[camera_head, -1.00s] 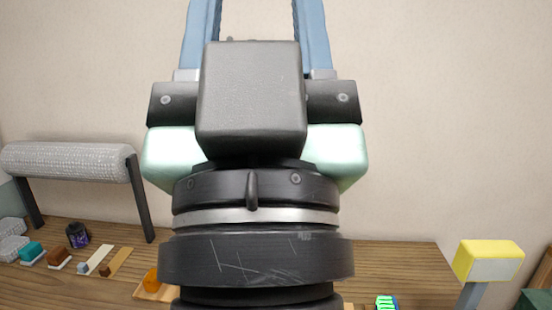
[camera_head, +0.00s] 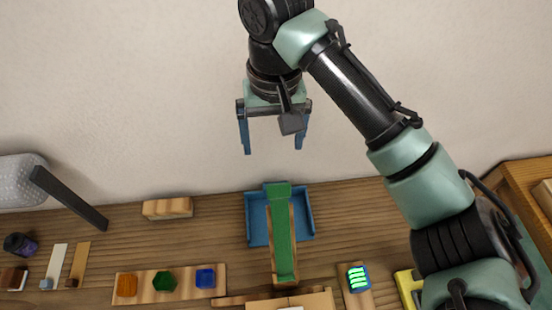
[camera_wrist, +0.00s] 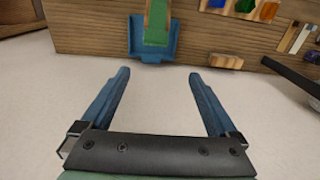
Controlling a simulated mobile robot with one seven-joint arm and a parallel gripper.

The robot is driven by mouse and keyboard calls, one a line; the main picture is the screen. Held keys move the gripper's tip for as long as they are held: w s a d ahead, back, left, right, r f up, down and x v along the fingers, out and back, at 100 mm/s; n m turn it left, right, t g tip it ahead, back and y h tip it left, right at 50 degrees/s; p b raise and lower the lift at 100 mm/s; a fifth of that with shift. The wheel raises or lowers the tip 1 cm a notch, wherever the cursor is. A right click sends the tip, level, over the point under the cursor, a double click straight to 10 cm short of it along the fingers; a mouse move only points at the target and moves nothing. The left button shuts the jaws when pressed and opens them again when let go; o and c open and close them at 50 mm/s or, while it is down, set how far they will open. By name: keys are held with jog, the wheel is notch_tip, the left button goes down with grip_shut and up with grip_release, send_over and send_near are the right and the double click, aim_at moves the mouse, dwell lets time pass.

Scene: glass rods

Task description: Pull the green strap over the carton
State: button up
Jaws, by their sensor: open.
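The green strap (camera_head: 282,235) lies lengthwise along a narrow wooden strip, its far end in a blue tray (camera_head: 255,222). A tan box (camera_head: 312,299), perhaps the carton, is cut off at the bottom edge of the head view, just below the strap's near end. My gripper (camera_head: 273,150) is open and empty, high above and behind the tray, pointing down. In the wrist view my gripper (camera_wrist: 158,75) has its fingers wide apart, with nothing between them. The tray (camera_wrist: 135,47) and part of the strap (camera_wrist: 157,24) show at the top there.
A wooden block (camera_head: 168,208) lies left of the tray. A board (camera_head: 145,292) carries orange, green and blue pieces. A green-striped piece (camera_head: 357,278) and a yellow object (camera_head: 407,285) are at right. A dark jar (camera_head: 20,245) stands far left. The wall is close behind.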

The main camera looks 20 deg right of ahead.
aim_at(278, 185)
jog(key=f+p, duration=0.1)
jog(key=f, duration=0.3)
jog(key=f+p, duration=0.1)
jog(key=f, duration=0.3)
jog(key=s+f+p, duration=0.1)
jog(key=f, duration=0.4)
jog(key=shift+d+p, duration=0.3)
jog(key=shift+s, duration=0.1)
jog(key=shift+r, duration=0.1)
grip_shut()
